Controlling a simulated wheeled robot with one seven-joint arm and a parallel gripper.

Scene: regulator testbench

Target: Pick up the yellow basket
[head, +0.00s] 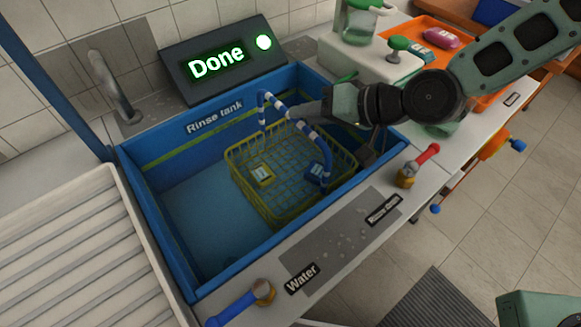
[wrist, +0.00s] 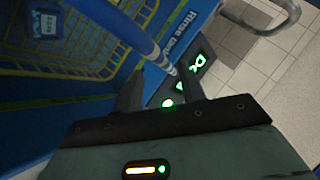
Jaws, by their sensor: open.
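The yellow wire basket (head: 243,184) sits in the blue rinse tank (head: 205,225). Its blue-and-white striped handle (head: 290,112) arches above it. My gripper (head: 296,113) reaches in from the right at the handle's upper part. In the wrist view its jaws (wrist: 161,92) are open, and the striped handle (wrist: 130,35) runs down toward the gap between them. I cannot tell whether they touch it. The basket (wrist: 97,40) also shows at upper left there.
A screen (head: 222,70) reading "Done" stands behind the tank, beside a faucet (head: 112,88). A red-handled valve (head: 415,167) and a blue-handled valve (head: 245,302) are on the front ledge. A ribbed drainboard (head: 80,255) is at left; an orange tray (head: 455,62) is at back right.

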